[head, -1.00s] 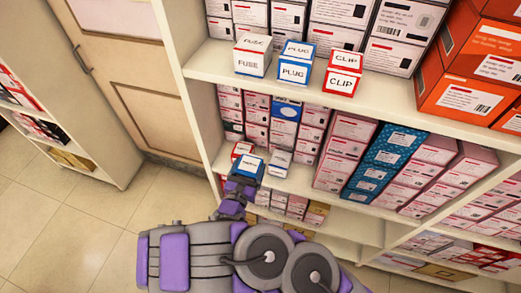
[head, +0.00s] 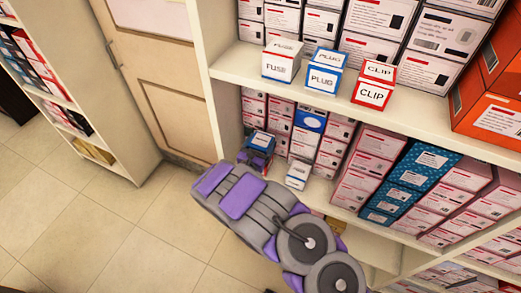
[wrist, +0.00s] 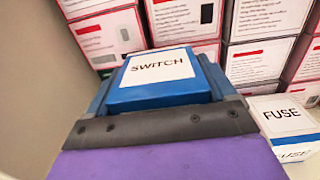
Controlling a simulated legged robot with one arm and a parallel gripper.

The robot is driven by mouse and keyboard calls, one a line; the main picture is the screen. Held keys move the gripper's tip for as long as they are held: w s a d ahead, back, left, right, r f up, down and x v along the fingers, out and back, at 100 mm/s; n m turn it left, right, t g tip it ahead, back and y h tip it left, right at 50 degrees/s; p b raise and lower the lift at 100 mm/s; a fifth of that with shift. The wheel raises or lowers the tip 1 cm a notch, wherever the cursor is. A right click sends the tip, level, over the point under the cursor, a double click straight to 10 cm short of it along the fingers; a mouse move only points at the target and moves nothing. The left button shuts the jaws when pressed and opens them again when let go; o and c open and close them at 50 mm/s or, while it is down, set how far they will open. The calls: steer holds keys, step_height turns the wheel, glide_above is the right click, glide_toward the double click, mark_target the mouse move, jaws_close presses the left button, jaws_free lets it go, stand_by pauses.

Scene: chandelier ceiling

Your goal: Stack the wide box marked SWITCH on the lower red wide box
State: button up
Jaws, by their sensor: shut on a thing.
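The SWITCH box (wrist: 160,78), blue with a white label, is held in my gripper (wrist: 155,125) in the wrist view. In the head view, the blue box (head: 262,138) shows at the left end of the middle shelf, with my gripper (head: 256,160) shut on it from the front. The lower red wide box cannot be made out now; the held box and gripper cover that spot. I cannot tell whether the held box touches anything beneath it.
A white FUSE box (wrist: 287,118) stands right of my gripper. FUSE (head: 281,64), PLUG (head: 323,80) and CLIP (head: 373,92) boxes stand on the shelf above. Stacked boxes (head: 330,145) fill the shelf behind. A shelf side wall (wrist: 35,80) is close on the left.

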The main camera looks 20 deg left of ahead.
steer(key=shift+w+a+f, duration=0.1)
steer(key=shift+w+f, duration=0.05)
steer(key=shift+f, duration=0.2)
step_height(320, 180, down, 3)
steer(key=shift+r+b, duration=0.1)
steer(key=shift+b, duration=0.2)
steer(key=o, duration=0.9)
steer(key=s, duration=0.4)
steer(key=s+p, duration=0.1)
steer(key=s, duration=0.7)
steer(key=shift+a+p, duration=0.3)
steer(key=shift+a, duration=0.1)
